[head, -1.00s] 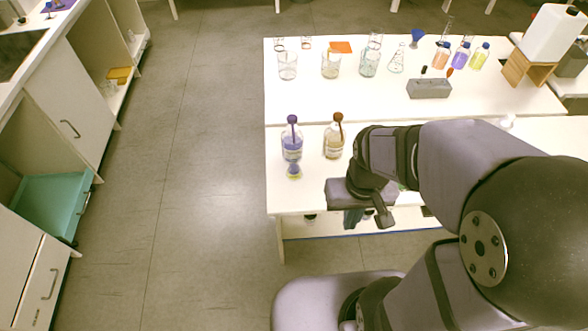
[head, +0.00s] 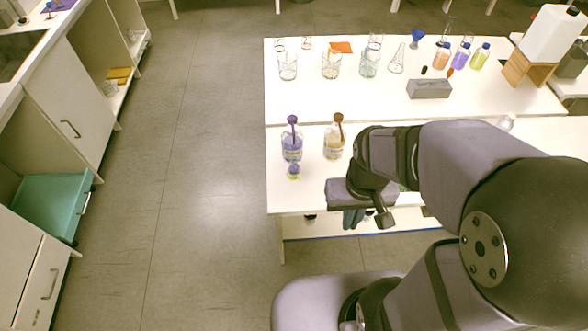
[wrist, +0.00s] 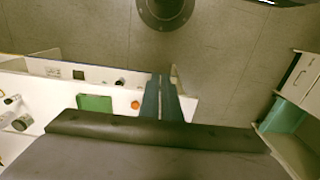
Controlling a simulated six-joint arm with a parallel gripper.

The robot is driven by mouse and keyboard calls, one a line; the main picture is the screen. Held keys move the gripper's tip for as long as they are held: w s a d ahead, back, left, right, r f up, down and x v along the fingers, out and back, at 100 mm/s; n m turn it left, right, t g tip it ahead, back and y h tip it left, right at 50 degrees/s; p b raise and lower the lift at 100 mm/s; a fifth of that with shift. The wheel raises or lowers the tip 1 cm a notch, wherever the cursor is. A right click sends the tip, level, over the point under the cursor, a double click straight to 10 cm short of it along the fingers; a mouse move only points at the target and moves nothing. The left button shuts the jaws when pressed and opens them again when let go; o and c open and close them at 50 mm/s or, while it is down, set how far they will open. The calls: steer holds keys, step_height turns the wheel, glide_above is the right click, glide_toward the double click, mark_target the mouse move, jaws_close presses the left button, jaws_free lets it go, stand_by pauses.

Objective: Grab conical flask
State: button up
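A clear conical flask (head: 397,62) stands upright on the back part of the white table in the head view, right of the beakers. It looks empty. My gripper (head: 355,220) hangs low at the table's front edge, well in front of and below the flask, touching no glassware that I can see. In the wrist view, the two dark blue fingers (wrist: 160,90) lie close together with only a thin slit between them and nothing held. The flask cannot be made out in the wrist view.
A purple-capped bottle (head: 291,142) and a brown-capped bottle (head: 334,138) stand on the near table section, left of my arm. Beakers (head: 331,66), a grey block (head: 429,89) and coloured flasks (head: 461,56) surround the conical flask.

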steer(key=o, duration=0.9)
steer(key=n+t+y+b, duration=0.45)
steer(key=t+b, duration=0.85)
steer(key=b, duration=0.5)
glide_toward(295, 165)
steer(key=w+f, duration=0.3)
steer(key=shift+w+d, duration=0.15)
steer(key=shift+w, duration=0.05)
steer(key=shift+a+t+y+b, duration=0.45)
steer(key=shift+t+y, duration=0.05)
steer(key=shift+y, duration=0.05)
steer(key=shift+a+r+t, duration=0.15)
steer(key=shift+r+t, duration=0.05)
steer(key=shift+t, duration=0.1)
